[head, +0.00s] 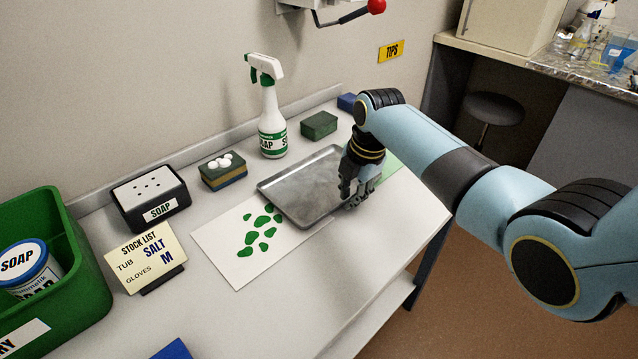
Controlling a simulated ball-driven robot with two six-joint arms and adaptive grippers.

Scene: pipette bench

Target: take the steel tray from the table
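The steel tray (300,185) is a shallow grey metal tray on the table (400,210). It lies partly over a white mat with green leaf shapes (238,238). My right gripper (349,199) points down at the tray's right edge, with its fingers by the rim. The fingers look dark and small there, and I cannot tell whether they are closed on the rim or apart from it. The gripper hides part of the tray's right side. My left gripper is not in view.
A spray bottle (271,130), a green sponge (319,125) and a sponge with white pieces (222,172) stand behind the tray. A soap box (150,198), a stock card (145,257) and a green bin (85,265) are at left. The front table is mostly clear.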

